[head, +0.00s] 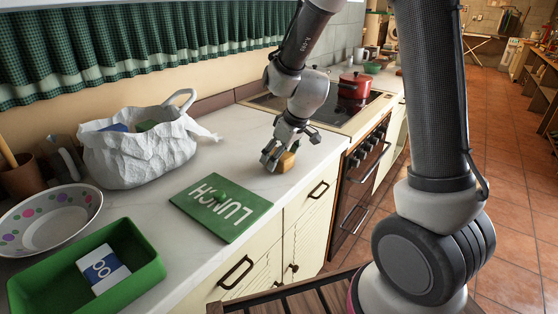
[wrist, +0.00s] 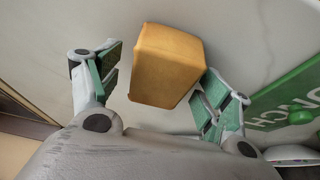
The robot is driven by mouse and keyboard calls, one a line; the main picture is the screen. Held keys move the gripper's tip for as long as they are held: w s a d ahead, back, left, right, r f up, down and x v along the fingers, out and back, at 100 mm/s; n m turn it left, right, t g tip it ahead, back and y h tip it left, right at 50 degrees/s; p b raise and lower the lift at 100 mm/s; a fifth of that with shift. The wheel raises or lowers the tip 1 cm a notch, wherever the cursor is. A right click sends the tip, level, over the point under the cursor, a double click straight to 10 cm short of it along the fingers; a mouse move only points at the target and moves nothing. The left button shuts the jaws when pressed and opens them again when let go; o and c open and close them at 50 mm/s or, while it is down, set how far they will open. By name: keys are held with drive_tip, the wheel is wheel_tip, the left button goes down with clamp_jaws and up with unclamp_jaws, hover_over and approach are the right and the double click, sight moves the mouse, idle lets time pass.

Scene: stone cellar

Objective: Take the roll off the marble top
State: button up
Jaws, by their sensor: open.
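The roll (head: 288,161), a tan-brown blocky bread shape, rests on the marble top (head: 240,151) near its front edge. In the wrist view the roll (wrist: 166,66) lies between the two fingers, tilted in the picture. My gripper (head: 275,158) is at the marble surface, right at the roll, and hides part of it in the head view. In the wrist view my gripper (wrist: 161,76) is open, with a gap between the left finger and the roll. The right finger is very close to the roll's lower right side; I cannot tell whether it touches.
A green LUNCH board (head: 222,208) with a small green item on it lies left of the roll. Further left are a white bag (head: 140,158), a spotted bowl (head: 45,222) and a green tray (head: 145,265) holding a white-and-blue box (head: 103,270). A red pot (head: 355,85) stands behind on the stove.

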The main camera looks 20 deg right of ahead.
drive_tip(key=c, duration=1.1)
drive_tip(key=shift+r, duration=0.1)
